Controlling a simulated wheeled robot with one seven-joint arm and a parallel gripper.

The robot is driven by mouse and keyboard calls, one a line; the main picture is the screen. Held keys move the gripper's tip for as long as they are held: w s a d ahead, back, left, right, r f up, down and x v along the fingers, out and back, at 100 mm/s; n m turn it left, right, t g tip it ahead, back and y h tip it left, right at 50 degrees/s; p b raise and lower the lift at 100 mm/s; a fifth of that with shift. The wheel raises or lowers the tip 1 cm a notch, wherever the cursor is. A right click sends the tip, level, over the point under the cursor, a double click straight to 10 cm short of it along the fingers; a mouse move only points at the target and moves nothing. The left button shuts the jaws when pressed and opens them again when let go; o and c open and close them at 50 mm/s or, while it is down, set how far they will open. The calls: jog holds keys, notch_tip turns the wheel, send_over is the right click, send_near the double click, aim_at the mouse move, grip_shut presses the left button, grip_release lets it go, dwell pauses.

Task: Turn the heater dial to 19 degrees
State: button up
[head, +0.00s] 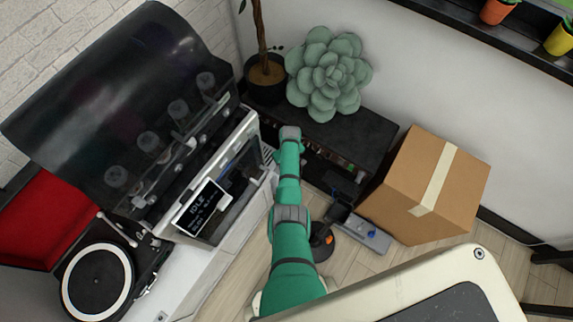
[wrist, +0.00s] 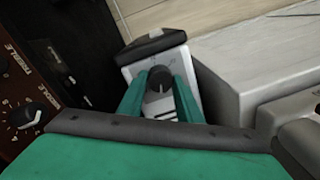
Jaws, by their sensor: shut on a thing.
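The heater dial (wrist: 160,79) is a round black knob on a small pale panel (wrist: 136,72) in the upper middle of the wrist view. My gripper (wrist: 160,86) has its two green fingers on either side of the knob and is shut on it. A light pointer mark shows on the knob, but the numbers around it are too small to read. In the head view my green arm reaches up the middle, and the dial and my fingertips cannot be made out there.
Left of the heater in the wrist view is a brown panel with a knob (wrist: 22,116) and lettering. A pale box-like surface (wrist: 245,70) stands close on the right. In the head view, a black shelf (head: 365,128) bears a succulent (head: 328,75), beside a cardboard box (head: 420,175).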

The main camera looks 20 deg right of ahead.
jog(key=m, duration=0.4)
jog(key=shift+m, duration=0.3)
jog(key=m, duration=0.3)
jog(key=shift+s+m, duration=0.1)
jog(key=shift+m, duration=0.3)
jog(key=m, duration=0.3)
jog(key=shift+m+t, duration=0.3)
jog(key=shift+m, duration=1.8)
jog(key=o, duration=1)
jog(key=shift+o, duration=0.2)
